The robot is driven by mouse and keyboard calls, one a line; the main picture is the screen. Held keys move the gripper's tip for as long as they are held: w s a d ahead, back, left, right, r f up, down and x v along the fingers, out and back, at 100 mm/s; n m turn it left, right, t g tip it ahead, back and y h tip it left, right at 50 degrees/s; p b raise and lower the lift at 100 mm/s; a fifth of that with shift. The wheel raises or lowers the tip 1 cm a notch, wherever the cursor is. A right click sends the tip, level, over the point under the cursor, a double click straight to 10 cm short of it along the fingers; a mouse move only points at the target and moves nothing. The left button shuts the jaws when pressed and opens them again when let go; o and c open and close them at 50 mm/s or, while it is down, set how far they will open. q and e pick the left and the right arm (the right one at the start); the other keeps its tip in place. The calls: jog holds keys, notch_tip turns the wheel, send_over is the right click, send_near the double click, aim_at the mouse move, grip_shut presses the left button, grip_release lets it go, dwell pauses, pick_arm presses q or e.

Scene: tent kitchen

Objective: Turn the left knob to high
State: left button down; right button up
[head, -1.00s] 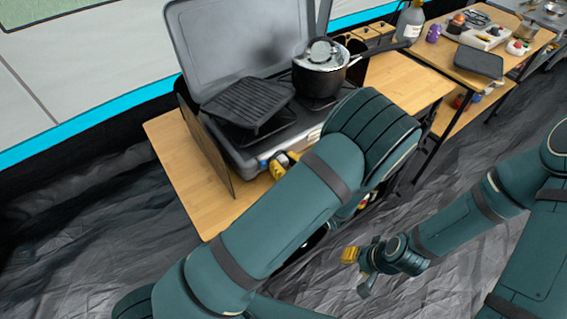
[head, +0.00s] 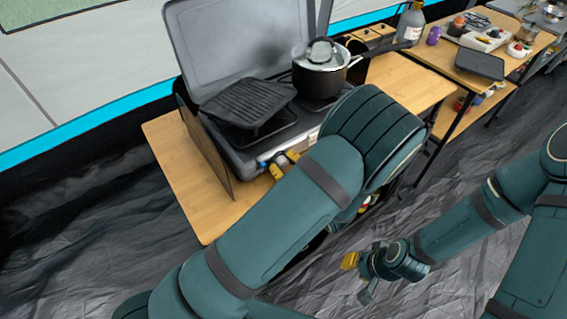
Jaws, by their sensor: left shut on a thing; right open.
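The grey camp stove (head: 243,163) stands with its lid open on a wooden table. My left arm reaches across the table to the stove's front panel. My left gripper (head: 284,162), with yellow fingertips, is at the left part of that panel, shut on the left knob. The knob is mostly hidden between the fingertips, so its setting cannot be read. A small blue part shows just left of the fingertips. My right gripper (head: 358,273) is open and empty, low over the dark floor, away from the stove.
A black griddle pan (head: 248,103) sits on the stove's left side and a lidded pot (head: 319,76) on its right, its handle pointing right. A side table (head: 525,52) at the upper right holds a bottle, a dark tray and small items.

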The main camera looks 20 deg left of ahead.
pick_arm(q)
jog(key=c, duration=0.9)
grip_release()
jog(key=shift+o, duration=0.2)
jog(key=v, duration=0.7)
jog(key=shift+s+d, duration=0.15)
jog(key=shift+d, duration=0.05)
